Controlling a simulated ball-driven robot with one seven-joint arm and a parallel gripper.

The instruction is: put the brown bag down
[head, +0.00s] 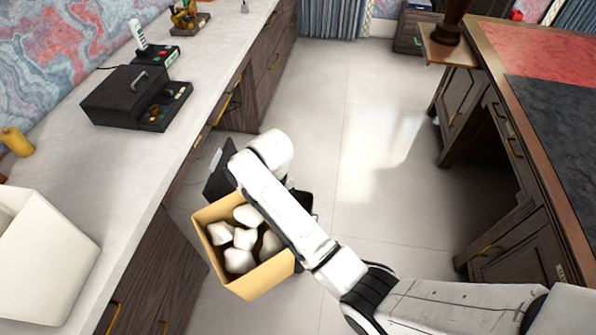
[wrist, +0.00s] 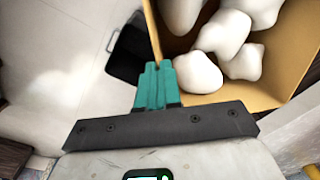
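The brown bag (head: 249,285) is an open-topped tan paper bag with several white lumps (head: 244,238) inside. It is upright, slightly tilted in the head view, over the gap beside the left counter's front. In the wrist view the bag (wrist: 285,88) fills the upper right, with its lumps (wrist: 225,35) showing. My gripper (wrist: 158,68) has its teal fingers together on the thin edge of the bag's wall. In the head view my arm hides the fingertips and the bag's right side. The bag's underside is hidden, and I cannot tell its height above the floor.
The pale counter (head: 125,180) on the left bears a black case (head: 120,95), a white bin (head: 45,260) and a yellow cylinder (head: 17,141). A wooden desk (head: 535,165) with a red and black leather top stands at right. The pale floor (head: 375,150) between them is clear.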

